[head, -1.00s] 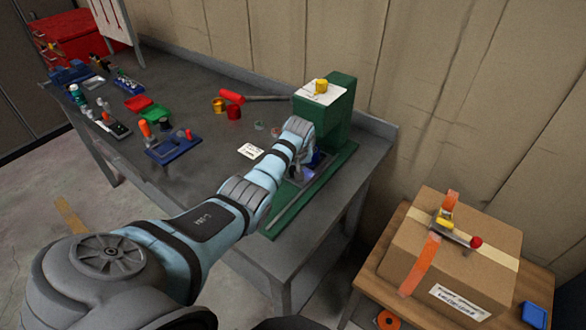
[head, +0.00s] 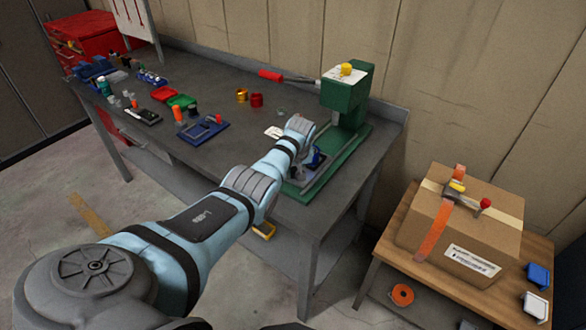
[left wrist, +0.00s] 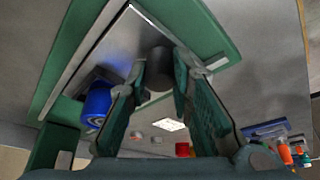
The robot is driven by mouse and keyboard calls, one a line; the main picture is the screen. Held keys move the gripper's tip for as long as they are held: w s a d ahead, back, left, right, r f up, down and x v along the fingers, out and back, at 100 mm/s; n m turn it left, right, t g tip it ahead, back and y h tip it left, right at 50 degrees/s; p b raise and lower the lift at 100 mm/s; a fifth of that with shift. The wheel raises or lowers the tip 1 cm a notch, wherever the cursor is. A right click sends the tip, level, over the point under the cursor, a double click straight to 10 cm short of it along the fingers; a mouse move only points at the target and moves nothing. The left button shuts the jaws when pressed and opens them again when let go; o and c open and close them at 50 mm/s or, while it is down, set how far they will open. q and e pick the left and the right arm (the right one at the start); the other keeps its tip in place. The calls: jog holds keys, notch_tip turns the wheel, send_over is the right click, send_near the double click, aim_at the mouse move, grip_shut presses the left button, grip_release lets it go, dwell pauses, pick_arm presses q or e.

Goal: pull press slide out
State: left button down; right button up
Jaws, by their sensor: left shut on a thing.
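The green press (head: 345,98) stands at the right end of the grey workbench, with a yellow knob on top and a red-handled lever (head: 283,76). Its green base has a metal slide, seen in the left wrist view as a shiny plate (left wrist: 115,45) between green rails. My left gripper (left wrist: 158,80) is shut on a dark round knob (left wrist: 157,58) at the slide. A blue cylindrical piece (left wrist: 97,103) is beside the fingers; it also shows in the head view (head: 318,157), in front of the press column. My arm partly hides the slide. My right gripper is not in view.
Red and gold cups (head: 256,100), a blue tray (head: 203,133), red and green bins and small tools are on the bench to the left. A wooden table (head: 384,262) with a strapped cardboard box (head: 462,228) stands at the right. Floor shows in front of the bench.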

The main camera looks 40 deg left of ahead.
pick_arm(q)
jog(key=shift+s+f, duration=0.2)
jog(key=c, duration=1.4)
grip_release()
jog(key=shift+s, duration=0.1)
jog(key=shift+r, duration=0.1)
jog(key=shift+r, duration=0.15)
jog(key=v, duration=1.1)
jog(key=shift+s+d+r, duration=0.1)
jog(key=shift+d+r, duration=0.05)
jog(key=shift+r, duration=0.15)
